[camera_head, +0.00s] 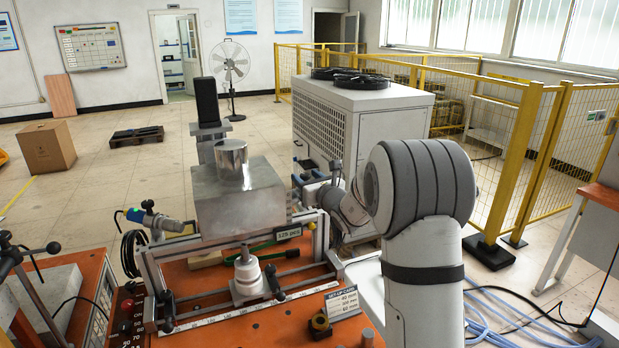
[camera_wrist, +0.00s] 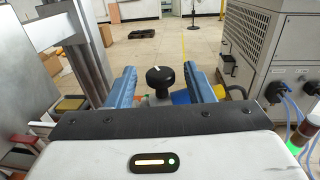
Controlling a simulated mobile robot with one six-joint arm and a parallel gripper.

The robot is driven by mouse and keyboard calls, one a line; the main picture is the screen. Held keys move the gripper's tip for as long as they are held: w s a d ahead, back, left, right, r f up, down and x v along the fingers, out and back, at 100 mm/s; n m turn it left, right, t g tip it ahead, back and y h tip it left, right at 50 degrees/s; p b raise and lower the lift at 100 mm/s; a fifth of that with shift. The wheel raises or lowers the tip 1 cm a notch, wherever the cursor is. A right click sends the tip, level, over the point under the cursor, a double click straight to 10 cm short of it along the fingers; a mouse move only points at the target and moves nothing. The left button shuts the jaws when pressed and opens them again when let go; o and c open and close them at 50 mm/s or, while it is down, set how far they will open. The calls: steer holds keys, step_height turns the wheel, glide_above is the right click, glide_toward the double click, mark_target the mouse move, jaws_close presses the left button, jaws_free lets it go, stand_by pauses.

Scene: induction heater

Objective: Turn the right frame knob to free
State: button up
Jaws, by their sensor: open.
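The right frame knob (camera_wrist: 161,79) is a round black knob with a short white mark near its top. It shows in the wrist view, upright in the middle, between my gripper's two blue fingers. My gripper (camera_wrist: 163,76) is open, with a finger on each side of the knob and visible gaps between. In the head view my gripper (camera_head: 314,176) is at the right end of the metal frame (camera_head: 322,232), partly behind my arm. The knob cannot be made out clearly there.
A metal block with a cylinder (camera_head: 237,195) stands left of my gripper, above the orange table (camera_head: 262,322). A white fan-topped cabinet (camera_head: 345,115) stands behind, and also at right in the wrist view (camera_wrist: 262,45). A yellow fence (camera_head: 518,150) is at the right.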

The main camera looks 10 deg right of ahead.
steer(key=c, duration=0.9)
steer(key=shift+c, duration=0.2)
steer(key=shift+d+n+y, duration=0.1)
steer(key=shift+n+y, duration=0.2)
steer(key=shift+y, duration=0.2)
steer(key=n+g+y, duration=0.1)
steer(key=y, duration=0.1)
steer(key=n+g+y, duration=0.1)
steer(key=n+g+y+p, duration=0.1)
steer(key=n+y, duration=0.1)
steer(key=shift+w+d+g+y, duration=0.2)
steer(key=shift+d+g+y, duration=0.1)
steer(key=shift+d, duration=0.05)
steer(key=n+g+y+p, duration=0.2)
steer(key=n+g+y, duration=0.2)
steer(key=shift+w+d+g, duration=0.1)
steer(key=shift+w+g, duration=0.05)
steer(key=shift+g, duration=0.25)
steer(key=shift+n+g, duration=0.4)
steer(key=shift+g, duration=0.1)
